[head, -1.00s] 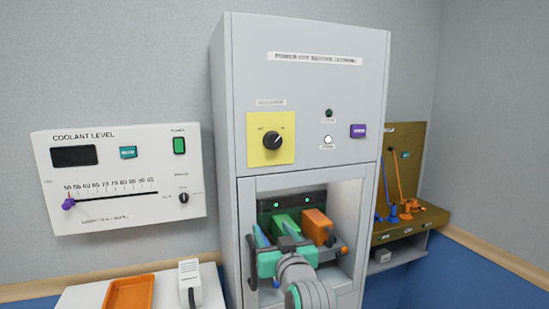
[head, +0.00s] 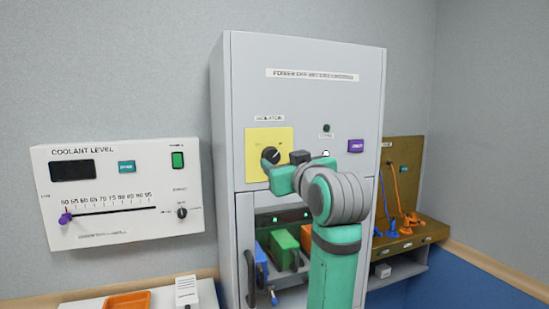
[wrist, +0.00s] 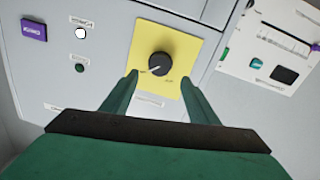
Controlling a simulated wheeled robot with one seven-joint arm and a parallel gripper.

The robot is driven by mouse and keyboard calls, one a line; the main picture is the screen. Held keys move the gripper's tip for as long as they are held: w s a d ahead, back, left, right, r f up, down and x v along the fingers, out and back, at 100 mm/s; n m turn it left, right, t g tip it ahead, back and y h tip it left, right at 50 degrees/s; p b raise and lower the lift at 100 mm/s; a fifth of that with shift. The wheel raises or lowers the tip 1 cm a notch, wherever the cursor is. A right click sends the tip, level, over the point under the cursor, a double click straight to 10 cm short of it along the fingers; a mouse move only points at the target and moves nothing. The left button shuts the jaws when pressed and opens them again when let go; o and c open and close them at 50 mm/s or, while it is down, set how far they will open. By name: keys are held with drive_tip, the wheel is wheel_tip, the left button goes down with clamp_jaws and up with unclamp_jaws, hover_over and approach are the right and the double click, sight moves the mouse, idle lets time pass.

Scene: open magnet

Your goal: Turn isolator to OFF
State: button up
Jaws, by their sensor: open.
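The isolator is a round black knob (head: 270,155) on a yellow square plate (head: 284,137) on the upper front of the grey cabinet. My gripper (head: 268,168) is raised in front of the plate and hides part of it. In the wrist view the knob (wrist: 160,65) shows in full, with a pale pointer mark towards the lower left of that picture. My gripper (wrist: 160,82) is open, its two green fingers to either side of the knob's lower part. Whether they touch the knob I cannot tell. The small labels on the plate are too blurred to read.
A purple button (head: 356,146) and small lamps sit right of the plate. Below is an open bay with a green block (head: 284,249) and other coloured blocks. A coolant level panel (head: 120,185) hangs at left. A brown tool board (head: 402,185) stands at right.

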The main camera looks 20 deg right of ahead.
sight(271, 156)
drive_tip(key=w, duration=0.7)
drive_tip(key=shift+w+a, duration=0.15)
drive_tip(key=shift+a, duration=0.05)
drive_tip(key=shift+d, duration=0.35)
drive_tip(key=shift+c, duration=0.2)
drive_tip(key=shift+s, duration=0.25)
drive_tip(key=c, duration=1)
